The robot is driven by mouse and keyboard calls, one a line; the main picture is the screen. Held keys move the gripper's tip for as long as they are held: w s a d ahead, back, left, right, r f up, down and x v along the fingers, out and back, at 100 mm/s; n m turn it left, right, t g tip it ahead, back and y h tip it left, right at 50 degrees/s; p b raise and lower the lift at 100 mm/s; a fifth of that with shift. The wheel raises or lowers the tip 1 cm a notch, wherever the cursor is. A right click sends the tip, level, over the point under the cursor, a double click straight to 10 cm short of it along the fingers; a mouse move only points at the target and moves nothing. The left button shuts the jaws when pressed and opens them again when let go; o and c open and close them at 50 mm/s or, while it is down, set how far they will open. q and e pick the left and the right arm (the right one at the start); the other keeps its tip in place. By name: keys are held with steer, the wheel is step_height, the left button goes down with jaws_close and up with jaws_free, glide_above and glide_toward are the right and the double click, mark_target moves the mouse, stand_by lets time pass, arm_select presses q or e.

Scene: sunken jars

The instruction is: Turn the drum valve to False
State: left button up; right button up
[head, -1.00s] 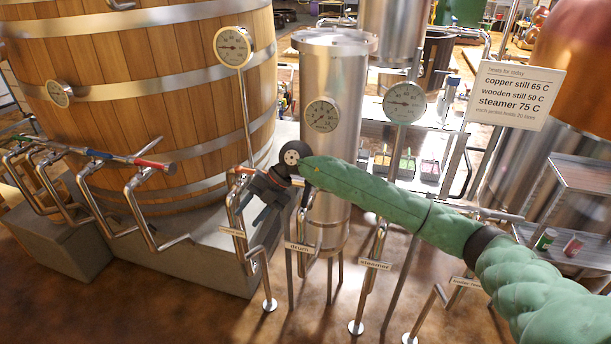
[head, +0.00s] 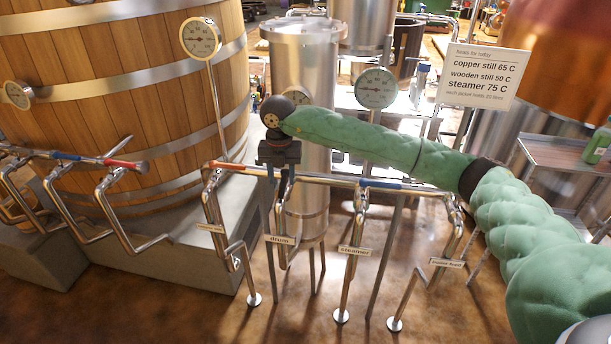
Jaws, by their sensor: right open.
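The drum label (head: 280,239) hangs on a bent metal pipe in the middle of the head view. That pipe rises to a horizontal run of metal tube with coloured handle sections. My right gripper (head: 280,176) is open and points down at the tube directly above the drum label. Its dark body hides most of the drum valve's handle, so I cannot tell whether the fingers touch it or how the handle is turned. My left gripper is not in view.
A red handle (head: 236,166) lies left of my gripper and a blue handle (head: 385,184) lies right, above the steamer label (head: 355,250). A wooden still (head: 120,90) stands left. A steel drum (head: 303,70) stands behind my arm. A sign (head: 484,78) hangs right.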

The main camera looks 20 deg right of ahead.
mark_target(282, 185)
steer(key=shift+f, duration=0.85)
arm_select(q)
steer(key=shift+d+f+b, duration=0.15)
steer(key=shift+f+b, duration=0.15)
steer(key=shift+b, duration=0.75)
arm_select(e)
steer(key=shift+f, duration=1.45)
